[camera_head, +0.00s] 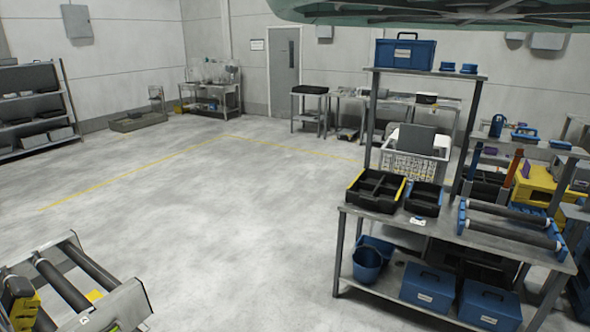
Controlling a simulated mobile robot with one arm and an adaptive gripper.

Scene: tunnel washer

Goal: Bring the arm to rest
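Neither my arm nor my gripper can be made out in the head camera view. Whether the gripper is open or shut, and how the arm is posed, is hidden.
A workbench (452,233) with black trays (377,190), rollers (508,226) and blue boxes stands at right. A roller conveyor (72,287) cuts into the lower left. A dark green shape (430,14) hangs across the top right. The middle floor is clear.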

